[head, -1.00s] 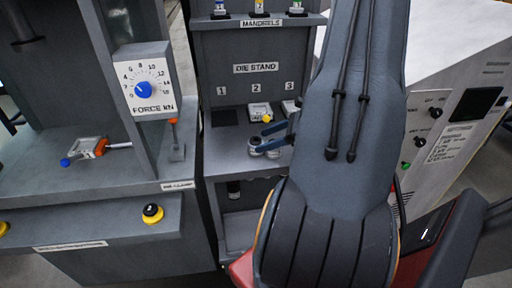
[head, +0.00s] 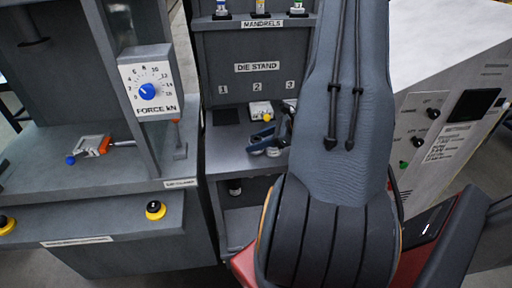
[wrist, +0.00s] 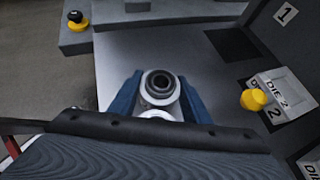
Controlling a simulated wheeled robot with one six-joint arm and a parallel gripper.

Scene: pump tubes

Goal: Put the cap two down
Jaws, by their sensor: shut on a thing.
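My gripper (wrist: 158,98) is shut on a round grey metal piece with a dark bore, which I take to be cap two (wrist: 158,84). One blue finger is on each side of it. A second pale round part shows just below it, partly hidden by my wrist. In the head view my gripper (head: 268,140) and the held cap (head: 257,151) are in front of the die stand, near the front edge of its shelf. Whether the cap touches the shelf, I cannot tell.
The die 2 block (wrist: 280,95) with a yellow knob sits at its numbered place. Place 1 (head: 226,117) is a bare dark pad. The shelf (wrist: 150,50) is clear around the gripper. The press (head: 95,180) stands to the left and a control cabinet (head: 440,120) to the right.

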